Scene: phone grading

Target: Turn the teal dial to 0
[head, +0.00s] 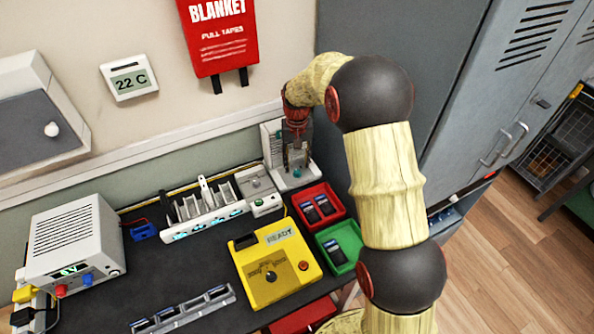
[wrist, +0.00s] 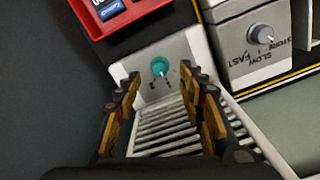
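The teal dial (wrist: 160,66) is on the front of a pale grey device with a ribbed, slotted bed (wrist: 165,128). In the wrist view, my gripper (wrist: 160,76) is open, one finger on each side of the dial and apart from it. Small dark marks show beside the dial, but I cannot read its setting. In the head view, my gripper (head: 297,152) is in front of the upright back of this device (head: 272,142), and the dial (head: 297,172) shows small just below the fingers.
A grey knob (wrist: 261,33) marked SLOW and FAST is on a neighbouring box. A red tray (head: 330,190) and a green tray (head: 326,238) hold phones close in front. A yellow READY box (head: 252,290) and a slotted rack (head: 208,214) stand nearby. A grey cabinet (head: 400,30) is at right.

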